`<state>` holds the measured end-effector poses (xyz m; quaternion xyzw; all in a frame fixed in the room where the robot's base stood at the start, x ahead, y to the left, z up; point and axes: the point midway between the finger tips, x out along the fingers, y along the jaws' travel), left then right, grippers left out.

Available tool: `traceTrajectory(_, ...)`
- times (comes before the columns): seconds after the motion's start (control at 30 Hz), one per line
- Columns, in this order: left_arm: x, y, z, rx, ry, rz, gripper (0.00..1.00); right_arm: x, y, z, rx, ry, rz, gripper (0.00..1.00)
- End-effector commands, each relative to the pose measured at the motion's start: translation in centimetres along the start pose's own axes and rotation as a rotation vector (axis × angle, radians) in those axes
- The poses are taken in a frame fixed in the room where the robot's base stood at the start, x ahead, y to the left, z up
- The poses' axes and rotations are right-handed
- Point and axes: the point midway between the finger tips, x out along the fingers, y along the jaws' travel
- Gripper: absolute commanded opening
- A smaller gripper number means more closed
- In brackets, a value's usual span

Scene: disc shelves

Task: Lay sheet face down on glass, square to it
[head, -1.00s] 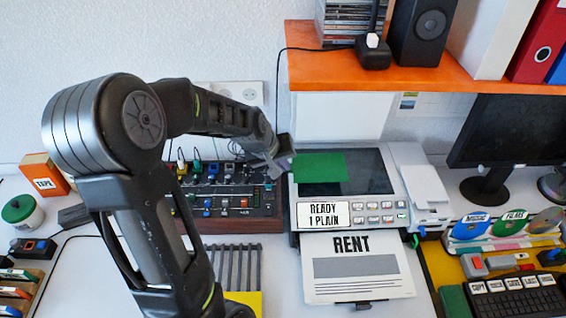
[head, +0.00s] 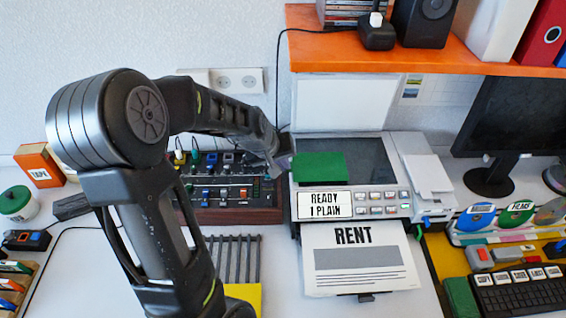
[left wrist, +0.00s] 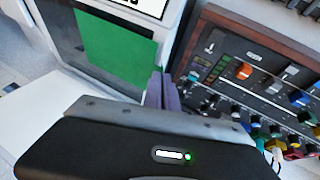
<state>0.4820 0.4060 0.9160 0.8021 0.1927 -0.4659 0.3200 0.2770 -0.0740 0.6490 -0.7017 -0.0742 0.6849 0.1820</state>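A green sheet (head: 319,167) shows its plain green side up over the left front part of the dark scanner glass (head: 365,160). Its edges look roughly parallel to the glass edges. I cannot tell whether it rests on the glass or is held just above it. My left gripper (head: 284,160) is at the sheet's left edge, with its fingers shut on that edge. The left wrist view shows the green sheet (left wrist: 115,50) running out from the close-set fingers (left wrist: 162,90). The side facing the glass is hidden. My right gripper is not in view.
The scanner's white lid (head: 343,103) is raised behind the glass, below the orange shelf (head: 430,58). A panel of knobs (head: 225,195) stands close left of the scanner. A page marked RENT (head: 358,260) lies in front. A monitor (head: 520,115) stands to the right.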

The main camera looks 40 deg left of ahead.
Motion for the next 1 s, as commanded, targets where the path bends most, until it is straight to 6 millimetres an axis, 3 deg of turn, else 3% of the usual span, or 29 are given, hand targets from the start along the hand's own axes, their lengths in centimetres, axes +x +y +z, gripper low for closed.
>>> traceTrajectory(0.5,1.0,-0.38,0.41,0.0,0.0,0.0,0.0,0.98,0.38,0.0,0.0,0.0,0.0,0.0)
traceTrajectory(0.83,0.9,-0.35,0.37,0.0,0.0,0.0,0.27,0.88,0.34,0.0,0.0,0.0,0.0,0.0)
traceTrajectory(1.0,0.9,-0.34,0.37,0.0,0.0,0.0,0.27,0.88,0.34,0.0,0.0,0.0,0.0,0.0)
